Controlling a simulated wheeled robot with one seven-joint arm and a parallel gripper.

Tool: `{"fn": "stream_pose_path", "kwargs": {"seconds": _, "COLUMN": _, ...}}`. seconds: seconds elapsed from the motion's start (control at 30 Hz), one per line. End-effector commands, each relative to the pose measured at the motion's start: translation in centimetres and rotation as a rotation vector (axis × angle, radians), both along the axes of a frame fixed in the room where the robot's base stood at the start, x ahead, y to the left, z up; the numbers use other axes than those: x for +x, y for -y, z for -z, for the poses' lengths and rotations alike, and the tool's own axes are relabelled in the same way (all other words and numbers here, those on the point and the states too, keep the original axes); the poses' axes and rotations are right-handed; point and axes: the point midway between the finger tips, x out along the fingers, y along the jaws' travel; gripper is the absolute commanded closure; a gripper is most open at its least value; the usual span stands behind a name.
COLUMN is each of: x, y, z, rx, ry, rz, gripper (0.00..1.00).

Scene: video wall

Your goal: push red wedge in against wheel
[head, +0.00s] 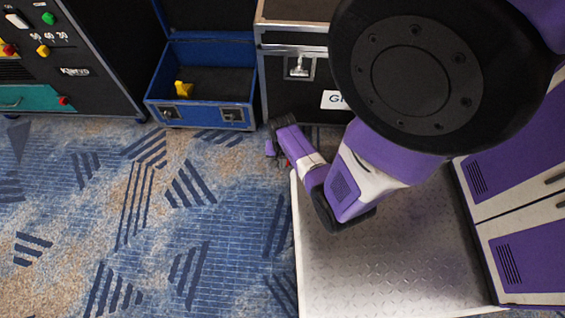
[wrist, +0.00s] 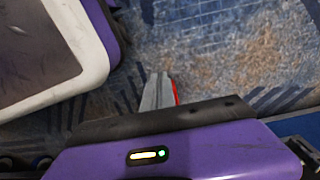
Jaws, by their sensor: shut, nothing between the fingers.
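My gripper (wrist: 158,80) is shut and empty, its grey fingers pointing down toward the carpet in the wrist view. A red sliver, likely the red wedge (wrist: 175,92), shows right beside the fingers. Most of it is hidden behind them, and I cannot tell whether they touch. In the head view my gripper (head: 274,158) is low by the front of the black case, next to the corner of my base. A little red shows there too, mostly covered by my arm. I cannot make out the wheel in either view.
A black case (head: 300,105) with metal edges and a latch stands behind my gripper. An open blue case (head: 205,115) with a yellow item (head: 184,89) in it is to its left. A dark control cabinet (head: 70,60) stands far left. The patterned carpet (head: 150,220) is clear.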

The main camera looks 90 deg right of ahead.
Motion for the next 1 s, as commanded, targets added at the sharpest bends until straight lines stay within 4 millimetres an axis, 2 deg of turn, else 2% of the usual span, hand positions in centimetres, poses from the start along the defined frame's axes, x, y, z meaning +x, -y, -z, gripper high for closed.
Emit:
{"fn": "stream_pose_path", "kwargs": {"seconds": 0.03, "x": 0.0, "y": 0.0, "z": 1.3, "rx": 0.001, "ry": -0.001, "rz": -0.001, "gripper": 1.0}}
{"fn": "stream_pose_path", "kwargs": {"seconds": 0.1, "x": 0.0, "y": -0.1, "z": 2.5, "rx": 0.001, "ry": -0.001, "rz": -0.001, "gripper": 1.0}}
{"fn": "stream_pose_path", "kwargs": {"seconds": 0.5, "x": 0.0, "y": 0.0, "z": 9.4, "rx": -0.002, "ry": 0.001, "rz": -0.003, "gripper": 1.0}}
{"fn": "stream_pose_path", "kwargs": {"seconds": 0.7, "x": -0.3, "y": 2.9, "z": 9.0, "rx": -0.004, "ry": 0.001, "rz": -0.001, "gripper": 1.0}}
{"fn": "stream_pose_path", "kwargs": {"seconds": 1.0, "x": -0.5, "y": 4.0, "z": 8.7, "rx": -0.003, "ry": 0.0, "rz": -0.004, "gripper": 1.0}}
